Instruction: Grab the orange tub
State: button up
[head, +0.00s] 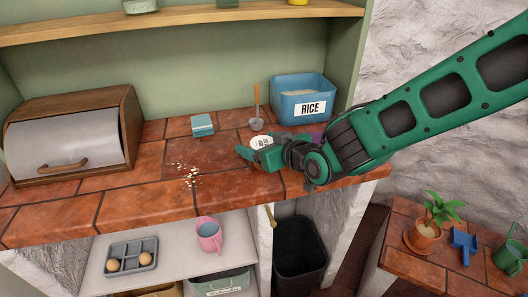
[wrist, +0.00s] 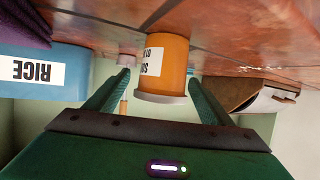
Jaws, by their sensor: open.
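The orange tub (wrist: 163,62) appears in the upside-down wrist view, with a white label and a pale lid. It stands upright on the tiled counter. In the head view only its pale top (head: 262,141) shows clearly; my gripper (head: 255,154) hides most of its body. My gripper is open and low over the counter. In the wrist view its two green fingers (wrist: 158,80) lie on either side of the tub, with the tub in line with the gap. I cannot tell whether either finger touches it.
A blue rice bin (head: 302,104) stands behind, with a purple cloth (head: 317,137) near my wrist. A teal box (head: 202,125), crumbs (head: 187,174) and a wooden bread box (head: 75,140) lie leftward. The counter's front middle is mostly clear.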

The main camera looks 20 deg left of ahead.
jog(key=shift+x, duration=0.95)
jog(key=c, duration=1.3)
jog(key=shift+o, duration=0.2)
jog(key=shift+r, duration=0.15)
